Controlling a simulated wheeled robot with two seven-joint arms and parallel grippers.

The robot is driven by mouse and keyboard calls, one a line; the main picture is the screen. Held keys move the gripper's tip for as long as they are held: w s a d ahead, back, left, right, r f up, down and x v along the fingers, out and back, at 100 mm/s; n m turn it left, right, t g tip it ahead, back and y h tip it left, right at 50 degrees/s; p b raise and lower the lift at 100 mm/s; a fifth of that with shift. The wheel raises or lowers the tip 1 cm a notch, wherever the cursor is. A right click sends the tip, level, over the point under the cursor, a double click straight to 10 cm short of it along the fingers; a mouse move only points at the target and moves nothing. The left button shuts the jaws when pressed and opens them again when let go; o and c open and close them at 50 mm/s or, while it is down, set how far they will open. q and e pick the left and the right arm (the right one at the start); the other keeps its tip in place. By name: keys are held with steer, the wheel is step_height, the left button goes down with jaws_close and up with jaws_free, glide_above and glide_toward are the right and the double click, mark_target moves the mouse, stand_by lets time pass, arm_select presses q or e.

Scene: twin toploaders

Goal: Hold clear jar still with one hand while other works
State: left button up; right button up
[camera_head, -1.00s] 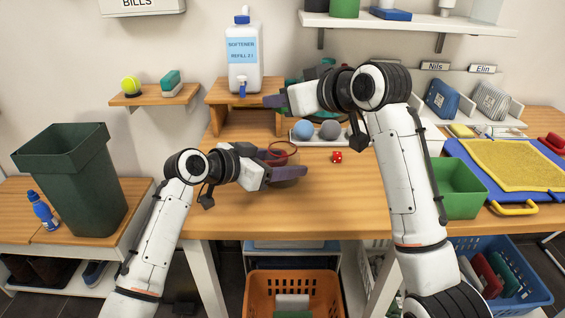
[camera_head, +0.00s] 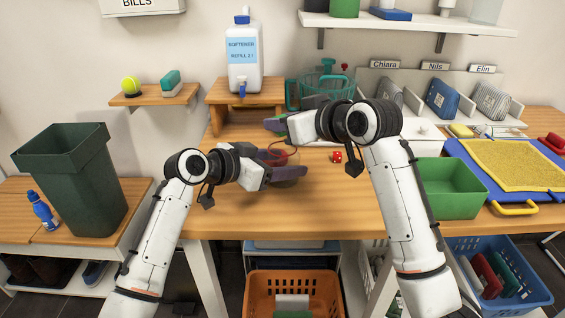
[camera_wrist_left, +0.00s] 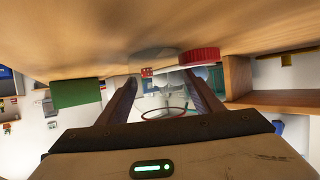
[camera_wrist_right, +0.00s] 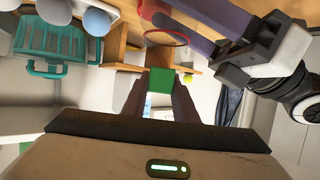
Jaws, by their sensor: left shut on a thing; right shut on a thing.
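The clear jar (camera_wrist_left: 152,60) has a thin red ring at its mouth and stands low over the wooden table. My left gripper (camera_head: 286,164) is shut on it, one finger on each side, hiding much of the jar in the head view. A red lid (camera_wrist_left: 199,57) lies on the table beyond the jar. My right gripper (camera_head: 274,124) is shut on a small green block (camera_wrist_right: 160,80). It is above and behind the jar in the head view. The jar's red ring (camera_wrist_right: 166,37) shows beyond it in the right wrist view, apart from the block.
A red die (camera_head: 337,157) lies right of the jar. A green bin (camera_head: 450,188) and blue tray (camera_head: 510,201) fill the table's right. A softener bottle (camera_head: 243,55) stands on a wooden riser (camera_head: 243,98) behind. A teal basket (camera_head: 325,88) is at the back.

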steer(key=o, duration=1.1)
steer(key=shift+d, duration=0.1)
steer(key=v, duration=1.2)
steer(key=shift+r, duration=0.1)
arm_select(q)
steer(key=o, duration=1.2)
